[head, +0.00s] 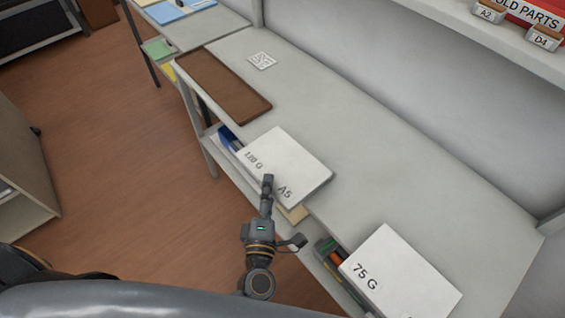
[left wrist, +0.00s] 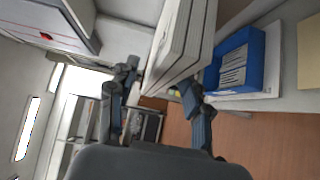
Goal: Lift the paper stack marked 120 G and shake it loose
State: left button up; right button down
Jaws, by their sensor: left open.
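The white paper stack marked 120 G (head: 290,155), also marked A5, lies flat on the grey worktop (head: 380,170), its near side over the front edge. It also shows in the left wrist view (left wrist: 182,40) as a thick stack of layers. My left gripper (head: 283,211) is at the stack's near edge, jaws open. In the left wrist view my left gripper (left wrist: 160,84) has its two fingers on either side of the stack's near corner. Whether they touch the paper is hard to tell. My right gripper is not in view.
Another white stack marked 75 G (head: 400,275) lies nearer on the worktop. A brown tray (head: 222,84) and a printed white card (head: 262,61) lie beyond. A blue box (left wrist: 236,62) is on the shelf below. The worktop behind the stacks is clear.

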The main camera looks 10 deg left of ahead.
pick_arm(q)
jog(key=w, duration=0.2)
jog(key=shift+w+a, duration=0.15)
jog(key=shift+w, duration=0.25)
grip_shut()
jog(key=shift+r, duration=0.1)
jog(key=shift+r, duration=0.1)
jog(key=shift+r, duration=0.25)
notch_tip(320, 180, up, 2)
jog(key=shift+r+p, duration=0.2)
jog(key=shift+p, duration=0.25)
jog(key=s+a+r, duration=0.9)
jog(key=s+r, duration=0.1)
jog(key=s, duration=0.1)
jog(key=shift+p, duration=0.4)
